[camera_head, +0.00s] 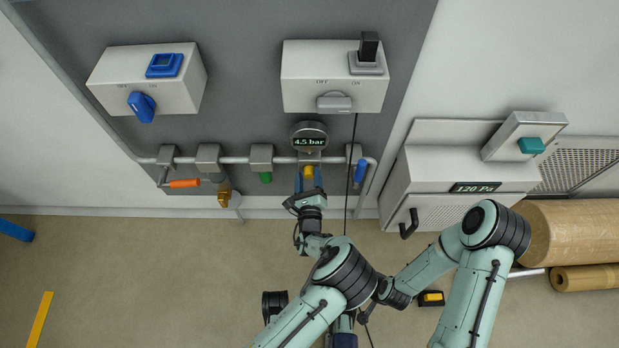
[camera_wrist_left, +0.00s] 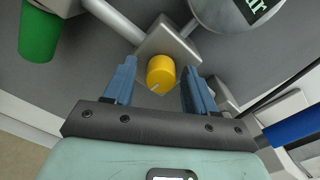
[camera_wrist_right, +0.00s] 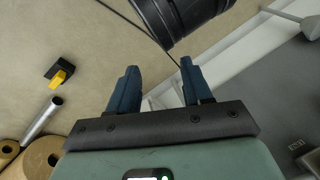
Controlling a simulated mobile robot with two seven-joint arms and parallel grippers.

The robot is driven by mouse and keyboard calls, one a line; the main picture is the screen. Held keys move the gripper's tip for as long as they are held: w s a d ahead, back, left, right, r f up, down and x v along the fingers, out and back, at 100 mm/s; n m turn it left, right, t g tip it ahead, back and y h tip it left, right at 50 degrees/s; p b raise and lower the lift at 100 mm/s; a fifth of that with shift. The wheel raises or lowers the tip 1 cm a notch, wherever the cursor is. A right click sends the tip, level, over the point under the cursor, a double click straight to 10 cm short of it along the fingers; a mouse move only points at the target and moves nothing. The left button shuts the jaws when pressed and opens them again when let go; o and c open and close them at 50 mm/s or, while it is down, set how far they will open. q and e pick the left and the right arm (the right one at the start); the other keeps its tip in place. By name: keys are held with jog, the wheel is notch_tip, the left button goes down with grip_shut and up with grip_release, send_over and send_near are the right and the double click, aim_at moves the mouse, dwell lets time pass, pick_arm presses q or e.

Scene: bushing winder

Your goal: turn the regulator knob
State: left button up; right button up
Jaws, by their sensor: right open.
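The yellow regulator knob (camera_head: 308,172) sits on a grey block on the pipe, just below the round gauge (camera_head: 309,137) reading 4.5 bar. My left gripper (camera_head: 309,184) points up at it. In the left wrist view, the knob (camera_wrist_left: 161,72) shows a white mark on its face and lies between the two blue fingers of my left gripper (camera_wrist_left: 159,66). The fingers are open, with a visible gap on each side of the knob. My right gripper (camera_wrist_right: 158,70) is open and empty above the floor, well away from the knob.
A green knob (camera_head: 265,177) and an orange handle (camera_head: 184,183) are to the left on the pipe, a blue handle (camera_head: 360,171) to the right. A black cable (camera_head: 349,190) hangs close right of my left gripper. A black-and-yellow object (camera_head: 432,298) lies on the floor.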

pick_arm(q)
jog(key=shift+s+d, duration=0.1)
jog(key=shift+s, duration=0.05)
jog(key=shift+s, duration=0.3)
jog(key=s+p, duration=0.2)
jog(key=s, duration=1)
jog(key=shift+s, duration=0.3)
pick_arm(e)
jog(key=shift+g+y, duration=0.3)
jog(key=shift+g, duration=0.3)
jog(key=s+r, duration=0.1)
jog(key=s+a, duration=0.1)
jog(key=s+a+r, duration=0.1)
jog(key=shift+s+r, duration=0.35)
jog(key=shift+s, duration=0.05)
pick_arm(q)
jog(key=shift+d, duration=0.1)
